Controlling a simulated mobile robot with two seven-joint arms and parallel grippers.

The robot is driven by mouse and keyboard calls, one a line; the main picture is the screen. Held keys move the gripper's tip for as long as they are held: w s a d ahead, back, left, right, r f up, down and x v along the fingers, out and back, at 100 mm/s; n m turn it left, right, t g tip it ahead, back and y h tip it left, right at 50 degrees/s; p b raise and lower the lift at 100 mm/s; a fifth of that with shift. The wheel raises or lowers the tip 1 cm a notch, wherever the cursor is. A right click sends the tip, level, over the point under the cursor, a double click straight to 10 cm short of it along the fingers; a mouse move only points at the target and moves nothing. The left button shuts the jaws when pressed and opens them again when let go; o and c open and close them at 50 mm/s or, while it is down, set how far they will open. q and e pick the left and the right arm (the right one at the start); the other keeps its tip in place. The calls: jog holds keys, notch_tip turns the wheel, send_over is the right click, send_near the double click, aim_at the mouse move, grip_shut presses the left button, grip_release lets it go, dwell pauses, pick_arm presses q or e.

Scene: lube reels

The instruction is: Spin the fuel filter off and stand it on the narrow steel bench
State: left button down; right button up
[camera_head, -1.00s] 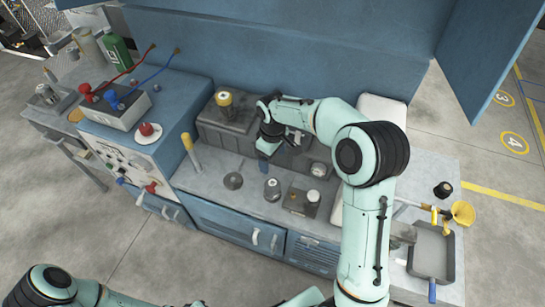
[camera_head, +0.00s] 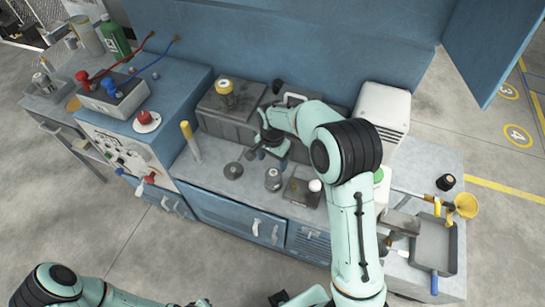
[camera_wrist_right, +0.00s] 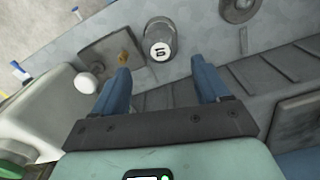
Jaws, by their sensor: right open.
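A grey canister with a pale top (camera_head: 273,179) stands upright on the grey worktop; it looks like a filter, but I cannot tell for sure that it is the fuel filter. In the right wrist view this canister (camera_wrist_right: 160,42) has a dark mark on its white top and is just beyond the fingertips, not between them. My right gripper (camera_wrist_right: 160,72) is open and empty over the worktop; in the head view it is partly hidden by its arm. A narrow bench (camera_head: 58,92) at far left may be the steel bench.
A flat disc (camera_head: 233,170) and a small box with a white knob (camera_head: 302,190) flank the canister. A yellow-handled post (camera_head: 190,142) stands left. A yellow-topped part (camera_head: 224,88) sits on a dark case. A white case (camera_head: 383,108) and a tray (camera_head: 436,246) are at right.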

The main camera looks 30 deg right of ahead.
aim_at(273, 174)
pick_arm(q)
jog(key=shift+s+f, duration=0.1)
jog(key=shift+f, duration=0.05)
pick_arm(e)
notch_tip(273, 174, down, 12)
jog(key=shift+f, duration=0.1)
dwell(0.3)
